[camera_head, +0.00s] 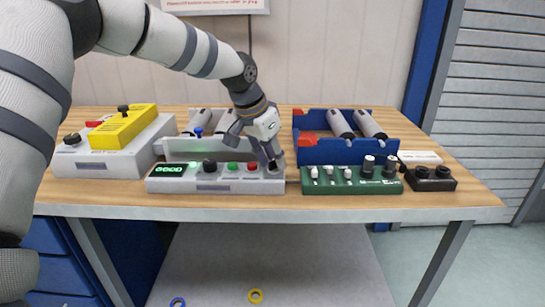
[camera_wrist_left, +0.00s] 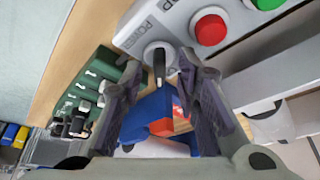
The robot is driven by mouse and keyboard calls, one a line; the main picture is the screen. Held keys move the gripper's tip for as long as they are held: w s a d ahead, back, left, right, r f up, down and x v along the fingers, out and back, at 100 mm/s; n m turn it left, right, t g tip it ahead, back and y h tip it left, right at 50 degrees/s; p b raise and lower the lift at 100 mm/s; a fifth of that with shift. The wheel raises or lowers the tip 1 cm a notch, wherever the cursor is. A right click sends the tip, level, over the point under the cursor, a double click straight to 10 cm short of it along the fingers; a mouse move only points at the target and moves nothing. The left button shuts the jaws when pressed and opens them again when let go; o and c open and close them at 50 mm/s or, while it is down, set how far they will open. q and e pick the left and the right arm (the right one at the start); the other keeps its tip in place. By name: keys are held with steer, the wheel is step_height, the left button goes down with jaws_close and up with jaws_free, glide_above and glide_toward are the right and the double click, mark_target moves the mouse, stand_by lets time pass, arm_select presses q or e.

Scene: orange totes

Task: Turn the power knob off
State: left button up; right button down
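The power knob (camera_wrist_left: 159,62), a dark lever on a light round base, is on the grey control box (camera_head: 230,187), at its right end. The word "POWER" is printed beside it in the left wrist view. My left gripper (camera_head: 275,160) reaches down to that end of the box. In the left wrist view its two dark fingers (camera_wrist_left: 159,68) stand apart on either side of the knob, with gaps visible, so it is open. In the head view the gripper partly hides the knob. The box's display (camera_head: 169,171) glows green. My right gripper is not in view.
Beside the power knob are a red button (camera_head: 252,167), a green button (camera_head: 232,167) and a black knob (camera_head: 209,165). A green slider panel (camera_head: 345,187) stands close on the right. A blue tote (camera_head: 340,153) is behind it. A yellow-topped box (camera_head: 124,126) stands left.

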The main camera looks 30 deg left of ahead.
arm_select(q)
jaws_close()
steer(key=shift+n, duration=0.3)
steer(key=n+y, duration=0.1)
steer(key=n, duration=0.1)
steer(key=n+y, duration=0.1)
steer(key=n, duration=0.1)
steer(key=shift+d+n, duration=0.2)
steer(key=shift+n, duration=0.2)
steer(key=n+y, duration=0.1)
steer(key=n, duration=0.3)
steer(key=shift+n+g+y, duration=0.3)
steer(key=shift+g+y, duration=0.1)
steer(key=n, duration=0.1)
steer(key=n+g+y, duration=0.1)
steer(key=n, duration=0.1)
steer(key=shift+w+d+f+b, duration=0.15)
steer(key=shift+b, duration=0.2)
steer(key=n+g+b, duration=0.1)
steer(key=n, duration=0.2)
steer(key=shift+n+g, duration=0.3)
steer(key=shift+n, duration=0.6)
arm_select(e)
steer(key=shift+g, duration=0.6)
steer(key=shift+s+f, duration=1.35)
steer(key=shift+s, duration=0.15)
arm_select(q)
steer(key=shift+y, duration=0.3)
